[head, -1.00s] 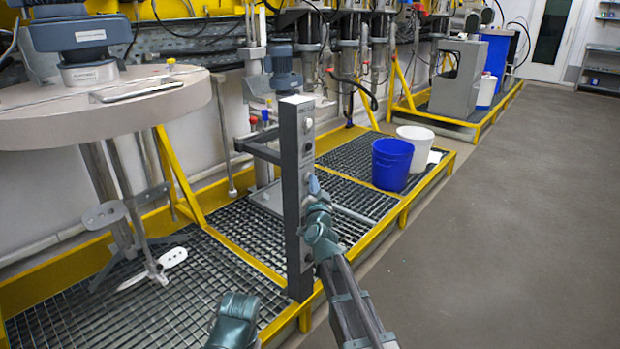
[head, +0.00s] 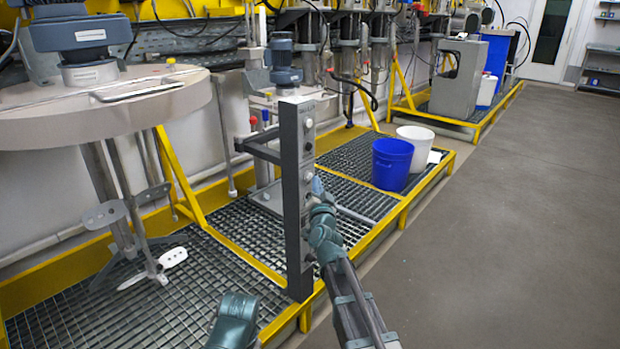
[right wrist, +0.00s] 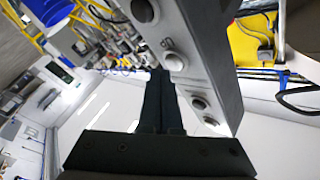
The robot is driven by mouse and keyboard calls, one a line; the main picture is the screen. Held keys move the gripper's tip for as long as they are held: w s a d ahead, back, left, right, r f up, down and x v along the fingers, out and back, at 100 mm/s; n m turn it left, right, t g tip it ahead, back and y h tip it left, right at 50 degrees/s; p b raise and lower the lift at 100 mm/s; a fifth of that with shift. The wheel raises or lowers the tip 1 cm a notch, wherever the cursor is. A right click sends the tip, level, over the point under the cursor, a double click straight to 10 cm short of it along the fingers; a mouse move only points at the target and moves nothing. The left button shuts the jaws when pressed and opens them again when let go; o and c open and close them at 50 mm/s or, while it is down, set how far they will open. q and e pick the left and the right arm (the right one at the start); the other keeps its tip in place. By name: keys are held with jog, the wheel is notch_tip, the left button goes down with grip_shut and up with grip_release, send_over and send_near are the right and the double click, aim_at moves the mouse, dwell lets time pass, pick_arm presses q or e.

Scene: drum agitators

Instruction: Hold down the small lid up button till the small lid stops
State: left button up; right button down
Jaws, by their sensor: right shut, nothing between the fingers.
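The grey control post (head: 291,215) stands upright at mid-picture, with several round buttons down its right face; they also show in the right wrist view (right wrist: 174,60). I cannot read the labels, so I cannot tell which is small lid up. My right gripper (head: 317,187) is shut and empty, its tips at the post's face beside a mid-height button. In the right wrist view the fingertips (right wrist: 158,75) meet the post's edge; the exact contact is hidden. The small lid (head: 262,98) with its blue motor (head: 284,62) shows behind the post, partly hidden. My left gripper is out of view.
A large lid (head: 150,118) with a stirrer under it stands at left. Yellow-framed grating (head: 190,290) lies below the post. A blue bucket (head: 391,165) and a white bucket (head: 415,145) stand beyond it. The grey floor (head: 500,230) at right is clear.

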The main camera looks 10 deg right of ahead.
jog(key=shift+s+d, duration=0.15)
jog(key=shift+s, duration=0.05)
jog(key=shift+s+d, duration=0.8)
jog(key=shift+s, duration=0.2)
jog(key=shift+s+d, duration=0.75)
jog(key=shift+s, duration=0.25)
